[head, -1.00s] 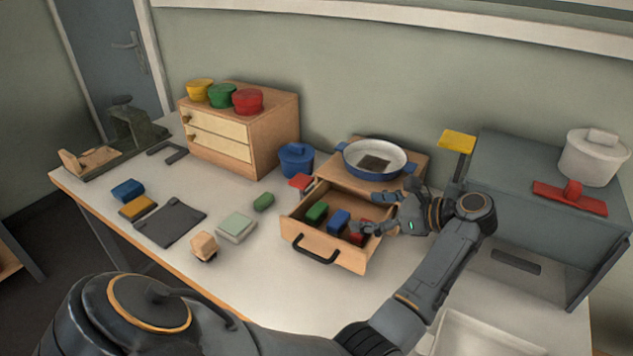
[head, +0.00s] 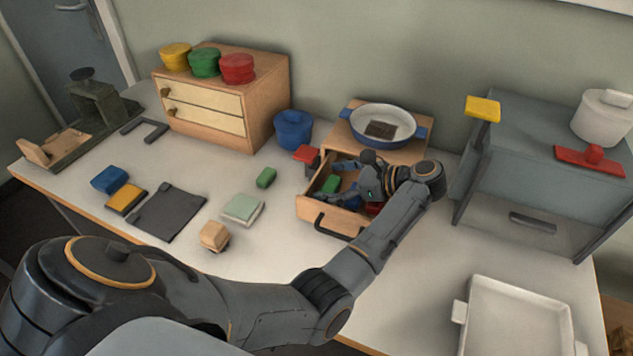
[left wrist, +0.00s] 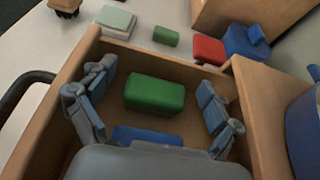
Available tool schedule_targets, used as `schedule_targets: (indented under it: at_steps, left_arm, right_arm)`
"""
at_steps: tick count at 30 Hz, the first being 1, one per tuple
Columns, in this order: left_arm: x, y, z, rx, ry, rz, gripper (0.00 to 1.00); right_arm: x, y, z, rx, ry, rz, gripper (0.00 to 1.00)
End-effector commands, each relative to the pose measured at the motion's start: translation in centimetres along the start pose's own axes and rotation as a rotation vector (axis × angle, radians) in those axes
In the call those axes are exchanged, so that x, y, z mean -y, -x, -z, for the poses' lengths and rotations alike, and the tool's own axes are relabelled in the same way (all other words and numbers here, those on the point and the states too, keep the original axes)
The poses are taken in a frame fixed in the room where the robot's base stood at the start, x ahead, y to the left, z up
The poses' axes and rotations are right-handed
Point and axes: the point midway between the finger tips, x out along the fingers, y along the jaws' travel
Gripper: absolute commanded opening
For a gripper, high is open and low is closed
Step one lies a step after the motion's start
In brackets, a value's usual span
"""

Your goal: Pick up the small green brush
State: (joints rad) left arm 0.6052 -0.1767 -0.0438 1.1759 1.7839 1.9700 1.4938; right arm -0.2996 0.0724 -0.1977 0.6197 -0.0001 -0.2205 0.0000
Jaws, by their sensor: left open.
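A green block-shaped piece (head: 330,184), which may be the small green brush, lies in the open wooden drawer (head: 318,212). It also shows in the left wrist view (left wrist: 154,94), on the drawer floor. A second, smaller green piece (head: 266,177) lies on the table outside the drawer. My left gripper (head: 345,182) is over the drawer, open and empty. In the left wrist view its fingers (left wrist: 156,88) stand apart on either side of the green piece, with gaps to it. A blue piece (left wrist: 147,136) lies nearer the palm, partly hidden. My right gripper is out of view.
The drawer walls (left wrist: 72,70) stand close around my fingers. A blue-and-white pan (head: 383,124) sits on the drawer unit. A blue pot (head: 292,130) and red piece (head: 306,153) are beside it. A grey cabinet (head: 540,175) stands at right, a white tray (head: 463,330) in front.

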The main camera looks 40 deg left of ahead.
Motion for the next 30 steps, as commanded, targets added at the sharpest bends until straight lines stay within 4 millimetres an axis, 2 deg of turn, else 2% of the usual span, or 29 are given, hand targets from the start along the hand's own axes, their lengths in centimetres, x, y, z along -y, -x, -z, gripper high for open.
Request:
schedule_targets:
  at_steps: [1, 4, 12, 17, 23, 30]
  left_arm:
    - [-0.1, 0.0, 0.4, -0.002, -0.008, -0.001, 0.91]
    - [-0.1, -0.1, 0.4, -0.002, -0.009, -0.002, 0.91]
    - [-0.2, -0.1, 0.5, -0.002, -0.011, -0.003, 0.35]
    - [-0.2, -0.2, 0.5, -0.002, -0.011, -0.004, 0.34]
    - [-0.2, -0.2, 0.4, -0.003, -0.012, -0.004, 0.34]
    - [0.4, -0.2, -1.1, -0.003, -0.008, 0.000, 0.34]
  right_arm:
    - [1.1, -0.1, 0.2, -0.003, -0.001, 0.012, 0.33]
    - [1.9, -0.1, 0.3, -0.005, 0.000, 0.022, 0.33]
    - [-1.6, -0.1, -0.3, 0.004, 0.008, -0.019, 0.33]
    - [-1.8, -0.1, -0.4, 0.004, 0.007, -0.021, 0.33]
    - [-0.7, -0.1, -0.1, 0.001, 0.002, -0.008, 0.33]
    - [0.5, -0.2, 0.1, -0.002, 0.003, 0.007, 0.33]
